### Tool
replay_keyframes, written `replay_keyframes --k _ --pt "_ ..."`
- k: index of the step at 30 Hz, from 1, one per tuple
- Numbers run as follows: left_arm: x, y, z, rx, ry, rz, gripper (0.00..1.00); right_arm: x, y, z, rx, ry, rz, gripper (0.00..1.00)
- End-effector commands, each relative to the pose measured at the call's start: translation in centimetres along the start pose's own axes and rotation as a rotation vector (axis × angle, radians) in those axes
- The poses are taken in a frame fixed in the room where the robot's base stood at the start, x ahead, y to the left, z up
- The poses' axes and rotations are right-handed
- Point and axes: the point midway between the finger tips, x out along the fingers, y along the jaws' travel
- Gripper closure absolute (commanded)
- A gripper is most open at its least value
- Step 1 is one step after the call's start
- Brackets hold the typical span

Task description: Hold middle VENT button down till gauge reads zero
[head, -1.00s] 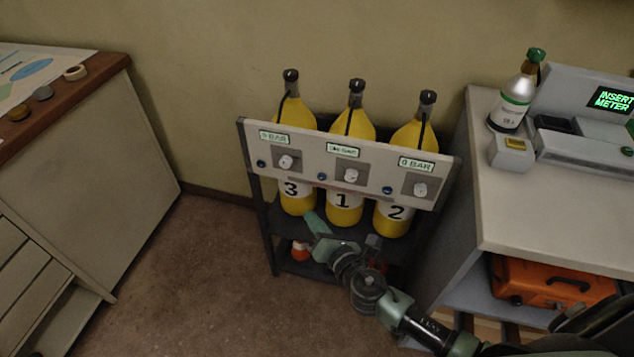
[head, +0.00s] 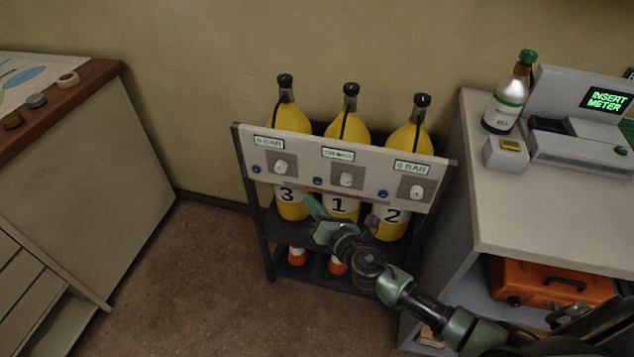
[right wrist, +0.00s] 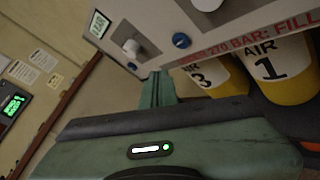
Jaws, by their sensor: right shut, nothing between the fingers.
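A pale panel (head: 300,185) fronts three yellow air bottles. Its middle blue button (head: 318,181) sits left of the middle white knob (head: 347,179); the button also shows in the right wrist view (right wrist: 181,40). The middle gauge (head: 338,154) is lit, but its figures are too small to read surely. The left gauge (head: 269,143) and right gauge (head: 411,167) seem to read 0 BAR. My right gripper (head: 311,202) is shut and empty, its tips just below the middle button. The right wrist view shows the fingertips (right wrist: 159,76) apart from that button. My left gripper is out of view.
Bottle 3 (head: 291,211), bottle 1 (head: 352,205) and bottle 2 (head: 391,232) stand behind the panel. A grey counter (head: 535,215) with a meter console (head: 575,140) is at right. A wood-topped cabinet (head: 95,190) is at left. The floor between is clear.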

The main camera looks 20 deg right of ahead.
Motion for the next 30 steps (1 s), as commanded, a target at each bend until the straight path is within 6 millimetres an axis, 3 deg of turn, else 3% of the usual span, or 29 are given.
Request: replay_keyframes --k 10,30 --pt "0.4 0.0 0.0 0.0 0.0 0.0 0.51 2.2 -1.6 1.6 0.0 0.0 0.0 1.0" --pt "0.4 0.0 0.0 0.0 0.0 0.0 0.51 2.4 -1.7 1.7 0.001 0.0 0.0 1.0"
